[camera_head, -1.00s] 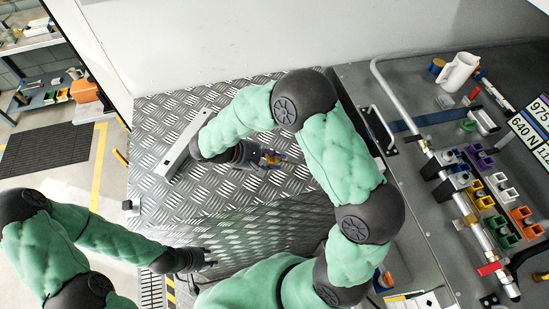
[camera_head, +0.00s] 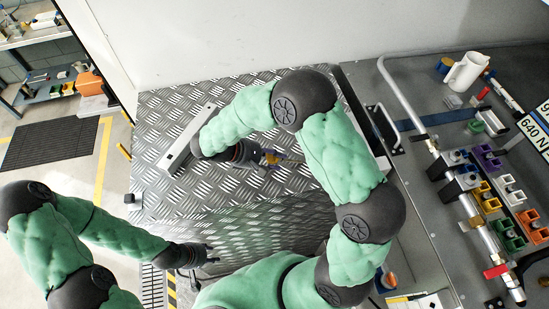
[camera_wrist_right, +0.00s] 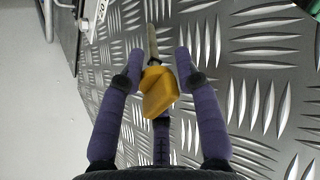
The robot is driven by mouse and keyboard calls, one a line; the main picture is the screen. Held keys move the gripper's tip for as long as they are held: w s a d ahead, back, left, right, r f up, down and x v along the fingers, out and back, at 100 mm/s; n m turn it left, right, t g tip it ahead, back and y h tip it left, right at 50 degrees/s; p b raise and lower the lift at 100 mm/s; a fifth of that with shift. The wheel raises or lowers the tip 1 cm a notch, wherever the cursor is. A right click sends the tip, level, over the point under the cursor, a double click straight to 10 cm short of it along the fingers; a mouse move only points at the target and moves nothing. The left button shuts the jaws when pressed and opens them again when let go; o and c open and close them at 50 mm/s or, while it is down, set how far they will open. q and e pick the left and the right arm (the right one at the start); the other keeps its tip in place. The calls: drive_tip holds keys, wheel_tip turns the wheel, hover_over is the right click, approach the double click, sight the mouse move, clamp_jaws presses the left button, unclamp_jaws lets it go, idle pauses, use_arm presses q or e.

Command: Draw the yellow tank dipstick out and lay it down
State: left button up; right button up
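The yellow dipstick (camera_head: 271,157) is at the tread-plate deck (camera_head: 240,190), its thin rod pointing right. In the right wrist view its yellow handle (camera_wrist_right: 158,92) sits between my right gripper's purple fingers (camera_wrist_right: 160,68), with the narrow rod running away from it. The fingers stand apart, with gaps beside the handle, so the right gripper (camera_head: 262,158) looks open around it. Whether the handle rests fully on the plate is hard to tell. My left gripper (camera_head: 206,254) is low over the deck's front left, away from the dipstick; its fingers are too small to read.
A grey bar (camera_head: 186,140) lies on the deck left of my right wrist. At right, a panel holds pipes (camera_head: 400,90), a white jug (camera_head: 466,72) and colored blocks (camera_head: 489,157). A white wall (camera_head: 230,40) stands behind. The deck's lower middle is clear.

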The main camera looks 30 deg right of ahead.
drive_tip(key=shift+f, duration=0.15)
drive_tip(key=shift+w+a+f+h+b, duration=0.1)
drive_tip(key=shift+a+f+h+b, duration=0.15)
drive_tip(key=shift+f+h+b, duration=0.4)
drive_tip(key=shift+a+f+g+h+b, duration=0.3)
drive_tip(key=shift+f+h+b, duration=0.15)
drive_tip(key=shift+h+b, duration=0.5)
drive_tip(key=shift+a+f+b, duration=0.1)
drive_tip(key=shift+f+b, duration=0.3)
drive_tip(key=shift+f, duration=0.05)
